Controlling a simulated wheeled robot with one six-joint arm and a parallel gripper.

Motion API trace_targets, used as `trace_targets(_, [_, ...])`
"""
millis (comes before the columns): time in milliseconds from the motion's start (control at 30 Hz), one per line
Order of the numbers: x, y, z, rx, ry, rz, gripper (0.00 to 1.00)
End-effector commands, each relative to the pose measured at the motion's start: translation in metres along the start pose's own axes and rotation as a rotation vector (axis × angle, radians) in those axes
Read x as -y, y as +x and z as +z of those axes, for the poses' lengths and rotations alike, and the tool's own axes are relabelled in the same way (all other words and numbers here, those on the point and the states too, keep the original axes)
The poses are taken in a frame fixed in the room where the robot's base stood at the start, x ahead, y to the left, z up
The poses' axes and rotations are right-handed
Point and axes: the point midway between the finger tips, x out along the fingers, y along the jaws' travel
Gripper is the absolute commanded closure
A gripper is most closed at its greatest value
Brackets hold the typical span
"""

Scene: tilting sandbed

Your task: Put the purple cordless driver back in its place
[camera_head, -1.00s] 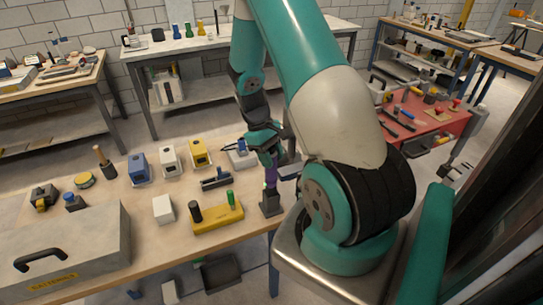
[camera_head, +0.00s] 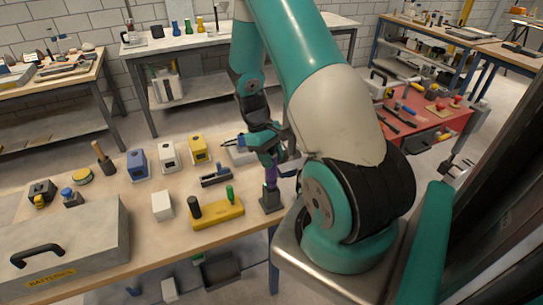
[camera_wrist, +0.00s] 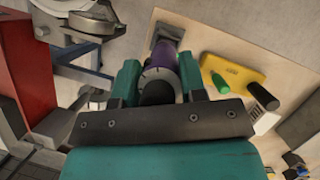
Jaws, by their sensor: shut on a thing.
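The purple cordless driver (camera_head: 271,176) is upright at the right end of the wooden workbench, with its dark square base (camera_head: 271,201) downward. Its purple body also shows in the wrist view (camera_wrist: 165,54), with the dark base beyond it (camera_wrist: 170,31). My gripper (camera_head: 269,152) is shut around the driver's upper part. In the wrist view, the fingers (camera_wrist: 158,84) are on either side of it. The base is at or just above the bench top; I cannot tell if it touches. The driver's place cannot be made out for certain.
A yellow block (camera_head: 230,214) with a green and a black peg stands just left of the driver. Blue (camera_head: 138,165), white (camera_head: 168,157) and yellow (camera_head: 198,150) boxes stand behind. A grey battery case (camera_head: 95,245) fills the front left. A red bench (camera_head: 450,122) is at right.

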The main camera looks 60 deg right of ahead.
Motion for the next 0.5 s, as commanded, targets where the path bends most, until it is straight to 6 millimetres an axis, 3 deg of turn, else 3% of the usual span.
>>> trace_targets(467, [-0.0001,0.0107,-0.0047,0.0,0.0,0.0,0.88])
trace_targets(500, [-0.0002,0.0102,-0.0046,0.0,0.001,0.0,0.57])
